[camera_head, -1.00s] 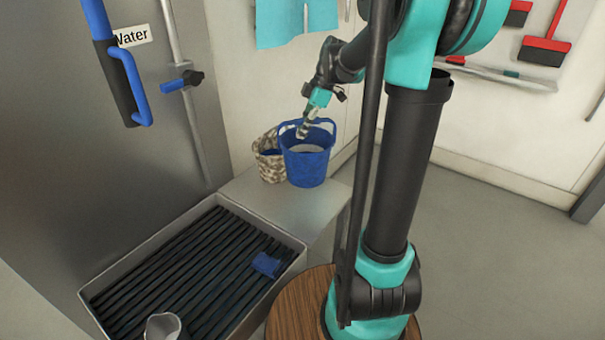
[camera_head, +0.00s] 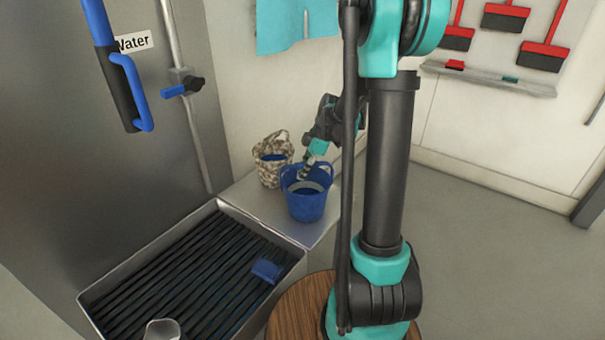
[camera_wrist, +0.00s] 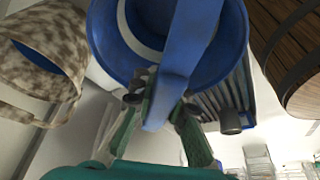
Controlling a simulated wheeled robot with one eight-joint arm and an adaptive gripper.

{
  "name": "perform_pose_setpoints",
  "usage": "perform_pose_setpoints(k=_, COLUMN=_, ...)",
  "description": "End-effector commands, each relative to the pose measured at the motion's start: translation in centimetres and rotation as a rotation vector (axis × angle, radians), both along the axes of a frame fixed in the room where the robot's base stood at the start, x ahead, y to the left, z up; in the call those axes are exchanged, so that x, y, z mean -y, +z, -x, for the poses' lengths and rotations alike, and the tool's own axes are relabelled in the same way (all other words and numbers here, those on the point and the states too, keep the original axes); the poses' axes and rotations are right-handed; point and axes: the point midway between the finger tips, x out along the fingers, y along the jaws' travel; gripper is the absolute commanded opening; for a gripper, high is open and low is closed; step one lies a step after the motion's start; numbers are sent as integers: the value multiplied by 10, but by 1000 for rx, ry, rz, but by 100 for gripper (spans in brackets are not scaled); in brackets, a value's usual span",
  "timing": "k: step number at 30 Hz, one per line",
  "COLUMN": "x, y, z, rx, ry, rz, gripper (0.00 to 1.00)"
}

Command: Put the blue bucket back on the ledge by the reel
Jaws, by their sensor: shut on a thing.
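The blue bucket (camera_head: 305,206) is upright over the front right part of the grey ledge (camera_head: 242,192). I cannot tell whether its base touches the ledge. My gripper (camera_head: 303,177) is above its opening. In the wrist view, my gripper (camera_wrist: 160,103) is shut on the bucket's blue handle, with the blue bucket (camera_wrist: 100,38) behind it. A light ring shows inside the bucket. I cannot make out a reel.
A mottled basket (camera_head: 270,171) with a blue inside stands behind the bucket, to its left. A slatted basin (camera_head: 115,280) with a blue item (camera_head: 267,270) lies in front of the ledge. A round wooden top (camera_head: 285,318) is at the bottom.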

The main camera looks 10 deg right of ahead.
Motion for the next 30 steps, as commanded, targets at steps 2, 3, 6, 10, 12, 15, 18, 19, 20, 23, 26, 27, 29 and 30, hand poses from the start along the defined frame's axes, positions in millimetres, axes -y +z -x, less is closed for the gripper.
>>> perform_pose_setpoints(k=2, x=0, y=0, z=0, rx=0, ry=0, rz=0, gripper=0)
perform_pose_setpoints(k=3, x=0, y=0, z=0, rx=0, ry=0, rz=0, gripper=0)
perform_pose_setpoints(k=6, x=0, y=0, z=0, rx=0, ry=0, rz=0, gripper=0)
perform_pose_setpoints(k=10, x=0, y=-2, z=0, rx=0, ry=0, rz=0, gripper=16)
perform_pose_setpoints(k=12, x=0, y=-2, z=0, rx=0, ry=0, rz=0, gripper=25)
perform_pose_setpoints(k=15, x=0, y=-2, z=0, rx=0, ry=0, rz=0, gripper=35)
perform_pose_setpoints(k=18, x=0, y=-2, z=0, rx=0, ry=0, rz=0, gripper=35)
perform_pose_setpoints(k=19, x=0, y=-2, z=0, rx=0, ry=0, rz=0, gripper=35)
perform_pose_setpoints(k=20, x=0, y=-2, z=0, rx=0, ry=0, rz=0, gripper=35)
perform_pose_setpoints(k=23, x=0, y=-2, z=0, rx=0, ry=0, rz=0, gripper=35)
perform_pose_setpoints(k=26, x=1, y=2, z=0, rx=0, ry=0, rz=0, gripper=35)
perform_pose_setpoints(k=27, x=2, y=6, z=0, rx=0, ry=-1, rz=0, gripper=35)
perform_pose_setpoints(k=29, x=5, y=13, z=0, rx=0, ry=-1, rz=0, gripper=35)
perform_pose_setpoints(k=30, x=8, y=19, z=0, rx=-1, ry=-2, rz=0, gripper=35)
